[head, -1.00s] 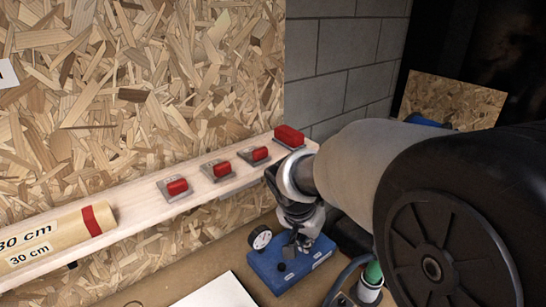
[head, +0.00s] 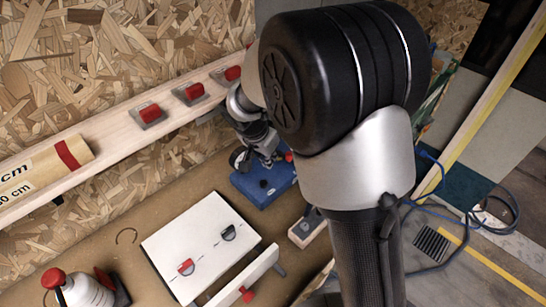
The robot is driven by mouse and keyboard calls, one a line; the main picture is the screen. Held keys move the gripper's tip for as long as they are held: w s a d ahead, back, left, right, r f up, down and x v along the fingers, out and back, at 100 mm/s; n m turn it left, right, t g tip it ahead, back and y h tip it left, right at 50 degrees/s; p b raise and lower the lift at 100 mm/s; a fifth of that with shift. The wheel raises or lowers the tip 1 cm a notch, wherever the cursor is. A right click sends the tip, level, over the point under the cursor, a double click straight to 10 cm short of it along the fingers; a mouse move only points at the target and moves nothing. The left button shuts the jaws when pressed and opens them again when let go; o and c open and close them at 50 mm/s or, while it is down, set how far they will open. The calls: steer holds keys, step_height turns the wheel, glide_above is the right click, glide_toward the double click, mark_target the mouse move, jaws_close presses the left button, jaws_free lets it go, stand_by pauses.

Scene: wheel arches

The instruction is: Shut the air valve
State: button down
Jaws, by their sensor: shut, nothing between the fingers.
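A blue block (head: 258,188) sits on the bench below the shelf, with a round gauge (head: 238,160) at its back left and a dark knob on top. It looks like the air valve's base. My gripper (head: 268,157) is shut and empty, pointing down just over the back of the block. It hides part of the block's fittings. A small red part (head: 289,156) shows right beside the fingers; I cannot tell whether they touch it. The valve's handle position is not clear. My arm covers the area to the right.
A white panel (head: 200,245) with a red and a dark half-disc lies in front of the block. A red-capped white bottle (head: 85,290) stands at the lower left.

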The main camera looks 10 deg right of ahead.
steer(key=b+x, duration=0.1)
steer(key=x, duration=0.6)
steer(key=shift+f, duration=0.4)
steer(key=w+d, duration=0.2)
steer(key=shift+w+d+f, duration=0.15)
steer(key=shift+w+f, duration=0.1)
steer(key=shift+w+d, duration=0.35)
